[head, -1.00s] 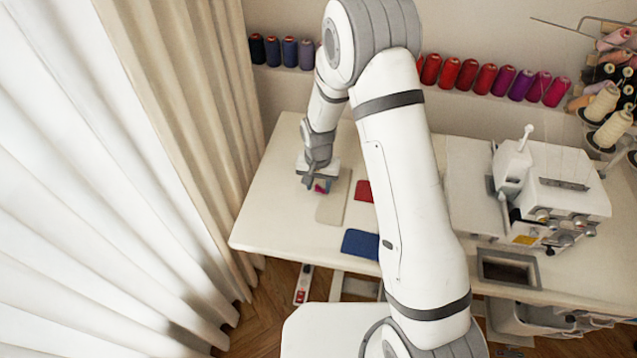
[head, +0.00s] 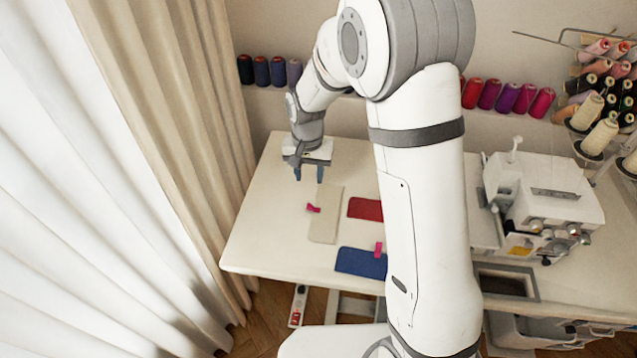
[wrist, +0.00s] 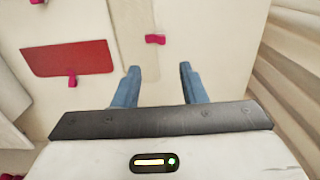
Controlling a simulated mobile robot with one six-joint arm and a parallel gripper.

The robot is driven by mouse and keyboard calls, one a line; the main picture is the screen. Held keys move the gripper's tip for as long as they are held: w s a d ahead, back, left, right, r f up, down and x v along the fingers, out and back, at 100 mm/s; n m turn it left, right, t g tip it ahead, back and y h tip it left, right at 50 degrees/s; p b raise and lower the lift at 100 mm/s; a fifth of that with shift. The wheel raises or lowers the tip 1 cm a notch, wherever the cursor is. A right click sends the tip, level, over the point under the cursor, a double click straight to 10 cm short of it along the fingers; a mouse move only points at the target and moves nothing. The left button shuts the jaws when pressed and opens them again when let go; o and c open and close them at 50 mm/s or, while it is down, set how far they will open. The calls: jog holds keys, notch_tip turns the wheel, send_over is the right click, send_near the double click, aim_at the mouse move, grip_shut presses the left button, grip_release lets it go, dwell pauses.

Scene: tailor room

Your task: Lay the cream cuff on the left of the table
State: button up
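The cream cuff (head: 326,222) lies flat on the left part of the white table (head: 265,225), long side running front to back. A pink clip (head: 313,208) sits at its left edge. The cuff (wrist: 135,55) and its clip (wrist: 155,39) also show in the wrist view. My gripper (head: 308,178) is above the table just behind the cuff's far end. Its two blue fingers (wrist: 157,85) are apart with nothing between them. They do not touch the clip.
A red cuff (head: 366,209) lies right of the cream one, partly behind my arm; its pink clip (wrist: 72,80) shows in the wrist view. A blue cuff (head: 358,263) with a pink clip (head: 379,250) lies nearer. A sewing machine (head: 545,200) stands right; a curtain (head: 170,150) hangs left.

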jog(key=s+d+r+n+t, duration=0.1)
jog(key=s+d+r, duration=0.4)
jog(key=r, duration=0.2)
jog(key=s+d+r+t, duration=0.1)
jog(key=s+d+r, duration=0.35)
jog(key=r, duration=0.25)
jog(key=s+d+r, duration=0.2)
jog(key=s+d, duration=0.1)
jog(key=s, duration=0.3)
jog(key=s+d+r+n+t, duration=0.1)
jog(key=s+d+r, duration=0.1)
jog(key=s, duration=0.4)
jog(key=shift+s+d, duration=0.15)
jog(key=shift+d, duration=0.55)
